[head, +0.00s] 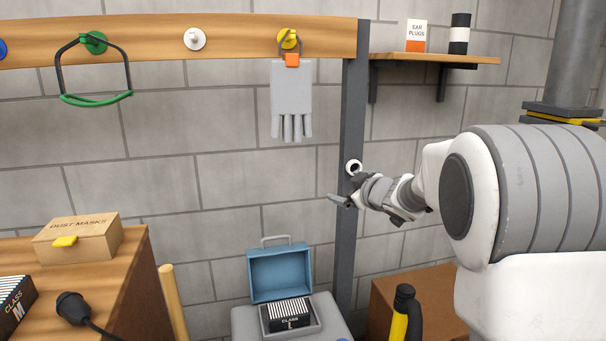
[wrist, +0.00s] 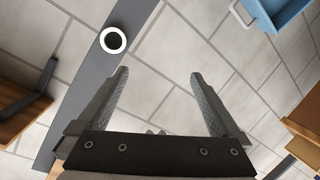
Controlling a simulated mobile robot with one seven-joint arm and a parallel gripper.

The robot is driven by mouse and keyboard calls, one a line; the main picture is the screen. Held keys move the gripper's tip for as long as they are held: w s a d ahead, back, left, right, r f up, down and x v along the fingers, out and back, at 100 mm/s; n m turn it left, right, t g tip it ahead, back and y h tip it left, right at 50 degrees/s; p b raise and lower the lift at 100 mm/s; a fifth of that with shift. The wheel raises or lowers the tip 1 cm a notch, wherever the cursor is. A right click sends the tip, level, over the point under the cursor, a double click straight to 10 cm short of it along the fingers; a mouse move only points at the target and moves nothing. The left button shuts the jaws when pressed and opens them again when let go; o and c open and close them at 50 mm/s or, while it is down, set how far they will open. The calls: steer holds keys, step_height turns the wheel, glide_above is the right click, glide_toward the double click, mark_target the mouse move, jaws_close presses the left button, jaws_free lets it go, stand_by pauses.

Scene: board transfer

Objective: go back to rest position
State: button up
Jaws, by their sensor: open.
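My gripper (head: 343,198) is raised in the air in front of the dark grey upright post, at the right of the head view. In the wrist view its two fingers (wrist: 162,98) are spread apart with nothing between them. It is open and empty. My white and grey arm reaches in from the right of the head view and hides part of the wall. A white ring with a dark centre (head: 353,167) sits on the post just above the gripper; it also shows in the wrist view (wrist: 113,40).
A shelf (head: 460,57) is at upper right. A blue open case (head: 279,271) stands below. A wooden bench (head: 120,270) is at left. The space left of the gripper is clear.

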steer(key=s+d+r+m+g+h, duration=0.1)
steer(key=s+d+r+m+h, duration=0.2)
steer(key=s, duration=0.6)
steer(key=s+d+r+m+g+h, duration=0.1)
steer(key=s+d+m+h, duration=0.35)
steer(key=s, duration=0.55)
steer(key=s+a+f+m+g+y, duration=0.1)
steer(key=s+a+f+g, duration=0.3)
steer(key=s, duration=0.9)
steer(key=s+f+m+g+y, duration=0.2)
steer(key=s+f, duration=0.3)
steer(key=s, duration=0.7)
step_height(320, 180, up, 24)
steer(key=p, duration=2.4)
steer(key=shift+a+f, duration=0.2)
steer(key=shift+f, duration=0.05)
steer(key=shift+n, duration=0.25)
